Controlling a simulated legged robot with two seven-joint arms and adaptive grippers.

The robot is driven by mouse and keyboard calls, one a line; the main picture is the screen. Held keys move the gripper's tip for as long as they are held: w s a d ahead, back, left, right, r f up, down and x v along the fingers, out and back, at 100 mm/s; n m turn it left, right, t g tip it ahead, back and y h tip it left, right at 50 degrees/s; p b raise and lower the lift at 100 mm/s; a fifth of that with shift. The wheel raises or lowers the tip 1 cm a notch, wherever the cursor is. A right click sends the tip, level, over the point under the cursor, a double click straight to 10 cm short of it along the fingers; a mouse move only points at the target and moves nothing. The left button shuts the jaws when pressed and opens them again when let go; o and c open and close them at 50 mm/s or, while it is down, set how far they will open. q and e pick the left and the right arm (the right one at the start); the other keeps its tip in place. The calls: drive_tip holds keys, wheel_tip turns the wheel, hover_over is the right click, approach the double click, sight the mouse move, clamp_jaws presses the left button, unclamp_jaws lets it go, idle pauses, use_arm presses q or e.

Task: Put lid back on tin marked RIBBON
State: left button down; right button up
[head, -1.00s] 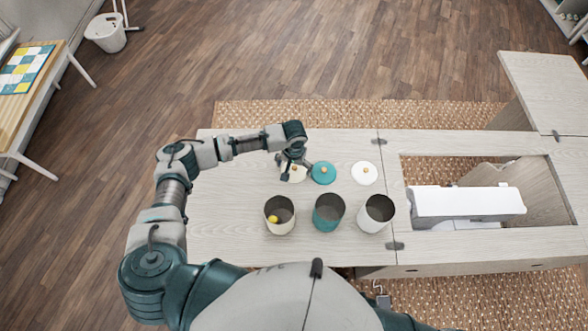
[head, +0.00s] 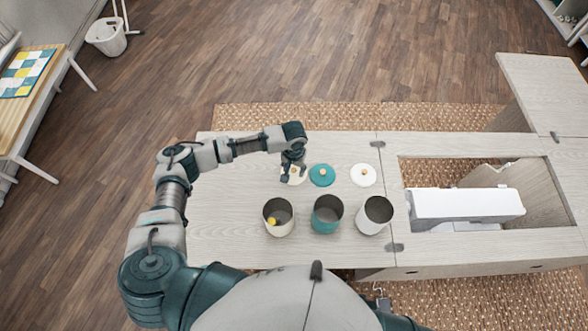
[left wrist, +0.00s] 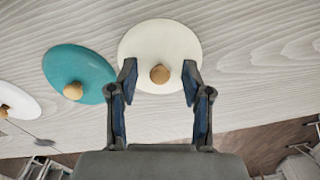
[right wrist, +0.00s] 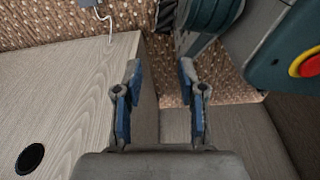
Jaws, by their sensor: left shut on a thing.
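In front stand three open tins: a cream tin (head: 279,223) with a yellow item (head: 272,221) inside, a teal tin (head: 327,219) and a white tin (head: 370,220). No RIBBON marking is readable in these views. My right gripper (right wrist: 158,72) is open and empty in the right wrist view.
The pale wood cabinet top (head: 225,215) is clear left of the tins. A sewing machine (head: 465,205) sits in the opening at right. Hinges (head: 394,247) mark the seam beside the white tin.

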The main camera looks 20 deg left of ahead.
sight(293, 169)
use_arm(q)
wheel_tip(293, 169, up, 9)
drive_tip(key=shift+r+p, duration=0.15)
drive_tip(key=shift+p, duration=0.5)
use_arm(e)
drive_tip(key=s, duration=0.1)
drive_tip(key=s+f, duration=0.2)
drive_tip(key=shift+s+d, duration=0.1)
drive_tip(key=shift+d, duration=0.15)
use_arm(q)
drive_tip(key=s+a+r, duration=0.1)
drive_tip(key=a+r, duration=0.5)
drive_tip(key=r, duration=0.1)
drive_tip(key=shift+s+a+n, duration=0.15)
drive_tip(key=shift+n, duration=0.15)
use_arm(e)
drive_tip(key=shift+s+r, duration=0.1)
use_arm(q)
drive_tip(key=shift+d, duration=0.2)
use_arm(e)
drive_tip(key=shift+o, duration=0.2)
